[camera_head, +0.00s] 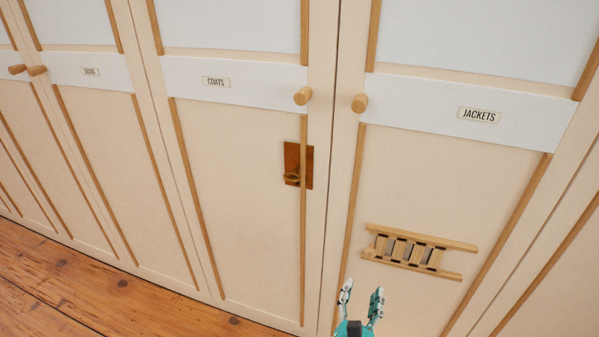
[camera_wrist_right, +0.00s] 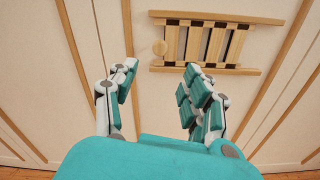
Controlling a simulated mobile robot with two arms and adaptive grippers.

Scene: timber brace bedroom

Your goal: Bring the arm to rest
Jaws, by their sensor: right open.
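My right gripper (camera_head: 361,300) shows at the bottom of the head view, in front of the cupboard doors. Its two fingers are apart and nothing is between them. In the right wrist view the open gripper (camera_wrist_right: 157,85) points toward the cream door, with a wooden ladder-like rack (camera_wrist_right: 208,44) beyond and above its fingertips. The same rack (camera_head: 415,252) is on the door marked JACKETS in the head view, above and to the right of the gripper. The gripper appears apart from it. My left gripper is not in view.
A row of cupboard doors with timber strips fills the view, with labels COATS (camera_head: 216,82) and JACKETS (camera_head: 479,115). Round knobs (camera_head: 303,96) (camera_head: 360,103) stick out. A brown plate with a ring (camera_head: 292,178) is on the COATS door. Wooden floor (camera_head: 90,285) is clear at lower left.

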